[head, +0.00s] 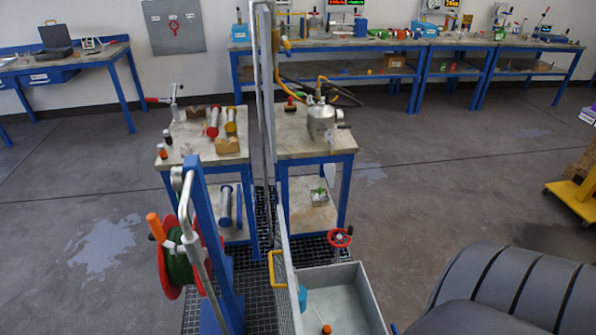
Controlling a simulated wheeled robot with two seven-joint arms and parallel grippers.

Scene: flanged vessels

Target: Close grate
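A narrow mesh grate panel (286,276) stands upright in the lower middle of the head view, seen nearly edge-on. A yellow handle (272,268) sticks out from its left side. The panel stands between a dark floor grating (250,300) on the left and a grey open basin (352,292) on the right. Its lower end runs out of the picture, so I cannot tell how it is hinged. Neither of my grippers is in view, and nothing is seen touching the grate.
A tall metal frame (265,120) rises behind the grate. A blue stand (215,240) with a red hose reel (178,258) is close on the left. A red handwheel (340,237) stands behind the basin. A dark ribbed body (515,290) fills the lower right. Workbenches stand behind.

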